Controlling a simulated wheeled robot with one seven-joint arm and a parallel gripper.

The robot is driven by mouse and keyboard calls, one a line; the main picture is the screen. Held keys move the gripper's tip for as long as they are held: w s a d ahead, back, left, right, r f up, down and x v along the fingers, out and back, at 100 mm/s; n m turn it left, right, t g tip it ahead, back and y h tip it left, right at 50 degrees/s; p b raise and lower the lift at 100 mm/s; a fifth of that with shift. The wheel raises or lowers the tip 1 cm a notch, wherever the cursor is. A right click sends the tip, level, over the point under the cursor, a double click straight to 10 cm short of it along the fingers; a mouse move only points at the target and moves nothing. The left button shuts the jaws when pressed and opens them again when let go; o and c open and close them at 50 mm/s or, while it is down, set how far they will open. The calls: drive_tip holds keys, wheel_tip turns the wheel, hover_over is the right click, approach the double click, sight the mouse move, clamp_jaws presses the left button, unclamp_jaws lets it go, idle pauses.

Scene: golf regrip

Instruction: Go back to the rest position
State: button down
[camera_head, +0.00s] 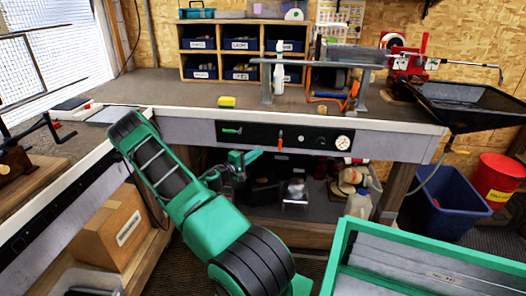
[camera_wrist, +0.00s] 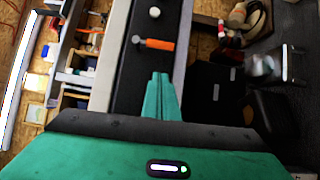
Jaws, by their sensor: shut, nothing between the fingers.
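My gripper (camera_head: 256,153) is in front of the dark panel (camera_head: 262,134) set in the bench front, a little below its lower edge in the head view. In the wrist view its two green fingers (camera_wrist: 159,80) are shut together with nothing between them. They point along the panel (camera_wrist: 138,80) toward an orange handle (camera_wrist: 155,44). A clear gap shows between the fingertips and this handle in the wrist view. The orange handle (camera_head: 280,141) also shows to the right of my gripper in the head view.
The bench top (camera_head: 190,95) carries a yellow sponge (camera_head: 226,101), a white bottle (camera_head: 278,72) and a red vise (camera_head: 402,60). A cardboard box (camera_head: 112,228) sits under the left bench. A green-rimmed crate (camera_head: 345,238) stands at front right. A blue bin (camera_head: 447,208) is behind it.

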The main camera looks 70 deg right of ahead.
drive_tip(key=shift+v, duration=2.6)
drive_tip(key=s+a+r+m+t+y, duration=0.1)
drive_tip(key=s+a+r+y, duration=0.3)
drive_tip(key=a, duration=1)
drive_tip(key=s+a+r+m+t+y, duration=0.1)
drive_tip(key=s+a+r+y, duration=0.3)
drive_tip(key=a, duration=1.1)
drive_tip(key=s+a+r+m+t+y, duration=0.1)
drive_tip(key=s+a+r+t+y, duration=0.2)
drive_tip(key=a+r+y, duration=0.6)
drive_tip(key=s+a+r, duration=0.2)
drive_tip(key=a, duration=0.3)
drive_tip(key=shift+a+y, duration=0.3)
drive_tip(key=shift+a, duration=0.05)
